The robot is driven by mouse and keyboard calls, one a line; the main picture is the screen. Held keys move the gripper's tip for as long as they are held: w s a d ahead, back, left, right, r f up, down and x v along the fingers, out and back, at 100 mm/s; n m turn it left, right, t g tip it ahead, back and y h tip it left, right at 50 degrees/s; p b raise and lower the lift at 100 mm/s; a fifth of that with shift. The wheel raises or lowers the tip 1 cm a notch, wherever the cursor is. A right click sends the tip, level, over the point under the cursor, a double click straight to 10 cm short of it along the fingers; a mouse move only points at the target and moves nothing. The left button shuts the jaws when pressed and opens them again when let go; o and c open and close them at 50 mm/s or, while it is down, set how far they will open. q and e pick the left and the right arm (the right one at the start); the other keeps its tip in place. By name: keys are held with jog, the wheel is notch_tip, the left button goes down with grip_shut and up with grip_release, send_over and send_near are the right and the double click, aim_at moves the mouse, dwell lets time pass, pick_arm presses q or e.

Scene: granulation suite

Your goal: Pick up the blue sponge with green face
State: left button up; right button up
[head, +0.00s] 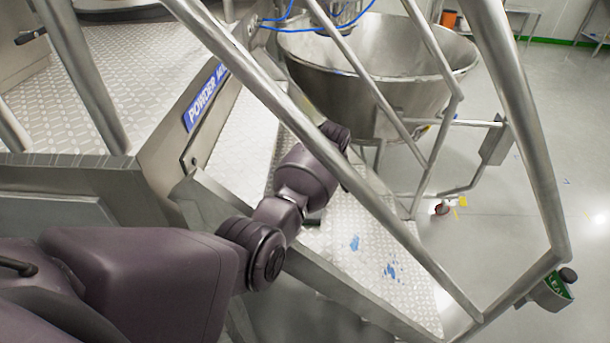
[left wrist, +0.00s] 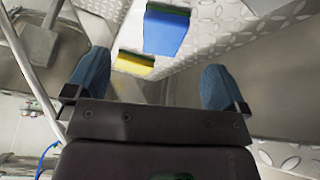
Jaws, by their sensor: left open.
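The blue sponge with green face (left wrist: 165,30) lies on a patterned metal tread at the top middle of the left wrist view. Its green face shows as a strip along the far edge. My left gripper (left wrist: 155,83) is open, with its two blue fingers apart and nothing between them. The sponge is beyond the fingertips, apart from them. In the head view my left arm reaches over the metal steps, and the fingers and the sponge cannot be made out there. My right gripper is in neither view.
A yellow sponge with a green face (left wrist: 133,64) lies close to the blue one, nearer the fingers. Metal handrails (head: 400,228) cross beside my arm. A large steel bowl (head: 350,75) stands behind them. The patterned step (head: 335,235) has blue marks. Open floor lies at right.

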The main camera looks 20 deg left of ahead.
pick_arm(q)
jog(key=shift+g+y, duration=0.3)
jog(key=shift+g, duration=0.1)
jog(key=shift+w+a+f+b, duration=0.35)
jog(key=shift+f+b, duration=0.05)
jog(key=shift+f, duration=0.3)
jog(key=shift+w+a+f+b, duration=0.3)
jog(key=shift+a+f+b, duration=0.1)
jog(key=shift+f, duration=0.25)
jog(key=shift+w+a+f+b, duration=0.35)
jog(key=shift+f+b, duration=0.05)
jog(key=shift+f, duration=0.3)
jog(key=b+x, duration=0.2)
jog(key=x, duration=0.1)
jog(key=b+x, duration=0.1)
jog(key=shift+d+f, duration=0.3)
jog(key=shift+f, duration=0.05)
jog(key=shift+w+a+f, duration=0.1)
jog(key=shift+f, duration=0.2)
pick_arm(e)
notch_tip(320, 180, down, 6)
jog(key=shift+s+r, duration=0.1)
pick_arm(q)
jog(key=shift+r, duration=0.1)
jog(key=c, duration=1)
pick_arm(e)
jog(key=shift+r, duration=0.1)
